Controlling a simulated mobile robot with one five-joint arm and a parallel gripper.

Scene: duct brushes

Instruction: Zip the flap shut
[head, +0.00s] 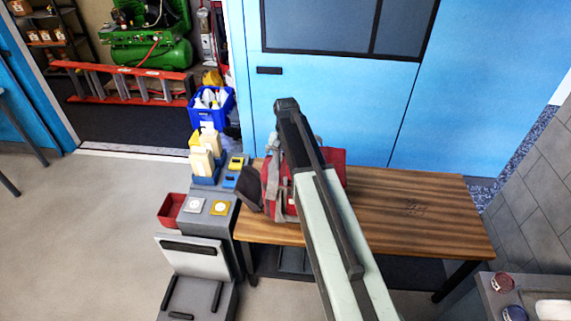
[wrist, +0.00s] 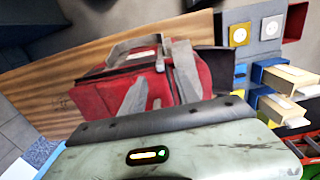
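A red bag (head: 332,165) with grey straps sits on the left end of the wooden table. My arm hides much of it in the head view. The bag also fills the middle of the wrist view (wrist: 88,95), with a grey strap (wrist: 135,57) across its top. A dark flap (head: 250,187) sticks out from the bag's left side, open; it shows at the right of the bag in the wrist view (wrist: 229,63). A zip pull cannot be made out. My gripper's pale housing (wrist: 205,155) is close to the bag; its fingertips cannot be told from the grey straps.
The wooden table (head: 420,210) is bare to the right of the bag. A blue crate (head: 211,108) stands on the floor.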

